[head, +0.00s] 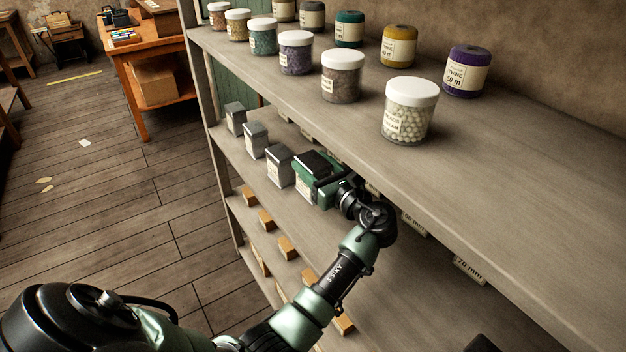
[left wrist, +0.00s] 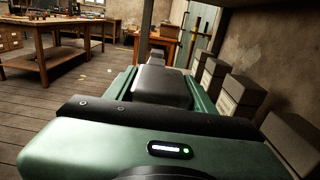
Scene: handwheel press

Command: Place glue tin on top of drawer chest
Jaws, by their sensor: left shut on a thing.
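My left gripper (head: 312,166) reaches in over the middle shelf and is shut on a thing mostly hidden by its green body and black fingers. A grey tin (head: 304,191) with a pale label shows directly under the fingers and seems to be the thing held. I cannot read its label or tell whether it touches the shelf. No drawer chest is clear in the head view; a small brown unit with drawer-like fronts (left wrist: 10,39) shows at the left wrist view's left edge. My right gripper is not in view.
More grey tins (head: 256,139) stand in a row beyond the gripper. The upper shelf (head: 500,170) above holds jars (head: 409,110) and twine spools (head: 467,71). Labelled boxes (left wrist: 243,100) stand close on the right. Wooden blocks lie below. An orange table (head: 160,50) stands across open floor.

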